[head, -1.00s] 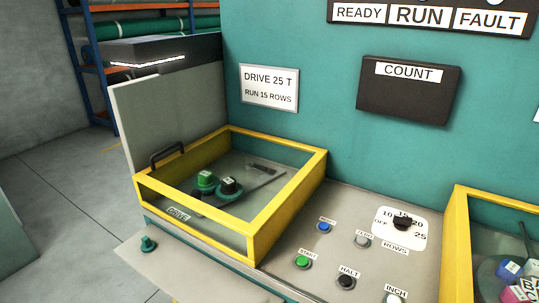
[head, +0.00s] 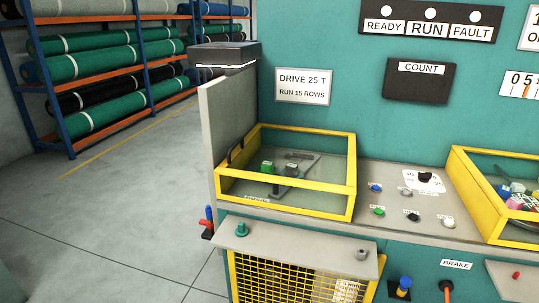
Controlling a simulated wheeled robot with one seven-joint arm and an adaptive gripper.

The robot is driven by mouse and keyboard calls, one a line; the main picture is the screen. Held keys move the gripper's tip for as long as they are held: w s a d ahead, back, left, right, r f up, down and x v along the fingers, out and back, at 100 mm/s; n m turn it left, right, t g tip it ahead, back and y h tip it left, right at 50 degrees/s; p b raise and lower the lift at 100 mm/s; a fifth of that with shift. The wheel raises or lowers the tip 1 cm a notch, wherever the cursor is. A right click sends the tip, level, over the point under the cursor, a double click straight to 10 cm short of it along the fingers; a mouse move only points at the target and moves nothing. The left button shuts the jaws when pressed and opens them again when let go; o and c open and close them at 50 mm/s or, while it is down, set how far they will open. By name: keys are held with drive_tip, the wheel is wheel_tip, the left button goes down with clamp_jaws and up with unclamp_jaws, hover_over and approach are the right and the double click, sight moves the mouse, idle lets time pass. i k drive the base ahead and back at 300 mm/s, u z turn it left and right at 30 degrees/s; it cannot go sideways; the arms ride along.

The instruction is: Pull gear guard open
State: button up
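A yellow-framed clear guard box (head: 351,190) sits on the left of the machine's bench top in the head view. Through the clear panels I see a green knob-like part, a dark one and a grey plate. The box's frame looks closed down on the bench. A second yellow guard, with mesh (head: 290,283), is on the machine front below a grey shelf (head: 300,246); its lower part is cut off. My gripper is not in view.
An upright grey panel (head: 228,115) stands left of the box, under a dark unit (head: 224,54). Buttons and a dial (head: 424,177) lie to the right, before another yellow-framed bin (head: 485,200). Racks of rolled netting (head: 100,95) stand behind open floor (head: 110,215).

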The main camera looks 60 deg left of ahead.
sight(349, 190)
drive_tip(key=z, duration=1.25)
drive_tip(key=i, duration=1.35)
drive_tip(key=u, duration=3.75)
